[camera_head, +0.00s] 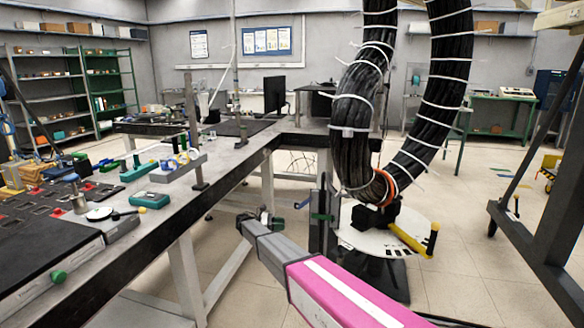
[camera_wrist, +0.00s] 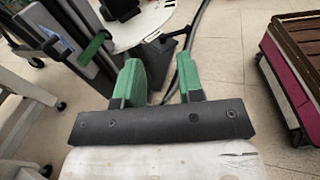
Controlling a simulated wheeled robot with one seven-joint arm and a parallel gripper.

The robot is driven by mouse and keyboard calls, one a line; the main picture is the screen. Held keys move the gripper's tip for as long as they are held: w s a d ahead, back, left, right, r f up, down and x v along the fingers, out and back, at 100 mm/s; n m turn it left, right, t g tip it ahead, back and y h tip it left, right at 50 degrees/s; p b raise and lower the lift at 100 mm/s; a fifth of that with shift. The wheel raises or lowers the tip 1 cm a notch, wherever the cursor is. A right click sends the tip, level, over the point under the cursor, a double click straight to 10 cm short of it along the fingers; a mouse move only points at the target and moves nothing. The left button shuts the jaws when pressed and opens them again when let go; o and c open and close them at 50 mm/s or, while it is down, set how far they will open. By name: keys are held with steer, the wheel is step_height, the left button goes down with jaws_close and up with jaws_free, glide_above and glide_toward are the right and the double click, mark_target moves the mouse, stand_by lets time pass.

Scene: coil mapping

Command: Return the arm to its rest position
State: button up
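My arm reaches from the bottom right of the head view, with a pink link striped white and a grey section beyond it. Its far end is low in the aisle, right of the long workbench (camera_head: 150,222). My gripper (camera_wrist: 160,82) shows in the wrist view as two green fingers on a dark bar. The fingers stand apart with a clear gap, and nothing is held between them. In the head view the fingers are too small to read clearly.
A thick black cable bundle (camera_head: 440,90) with white ties loops down over a round white base plate (camera_head: 360,238), just beyond my arm's end. The bench holds several fixtures and tools. A dark frame (camera_head: 545,190) stands at right. Open floor (camera_head: 480,270) lies between.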

steer(key=s+d+f+m+g+y, duration=0.15)
steer(key=s+d+m+y, duration=0.25)
steer(key=s+d, duration=0.55)
steer(key=s+d+f+m+g+y, duration=0.1)
steer(key=s+d+f+m+y, duration=0.2)
steer(key=s+d, duration=0.7)
steer(key=s+d+r+m+t+y, duration=0.1)
steer(key=s+d+m+y, duration=0.1)
steer(key=s+m+y, duration=0.3)
steer(key=s+d+r+m+y, duration=0.1)
steer(key=s+d+m+y, duration=0.2)
steer(key=s, duration=1)
steer(key=m+y, duration=0.2)
steer(key=m, duration=0.1)
steer(key=shift+r+t, duration=0.3)
steer(key=shift+t, duration=0.05)
steer(key=shift+d, duration=0.1)
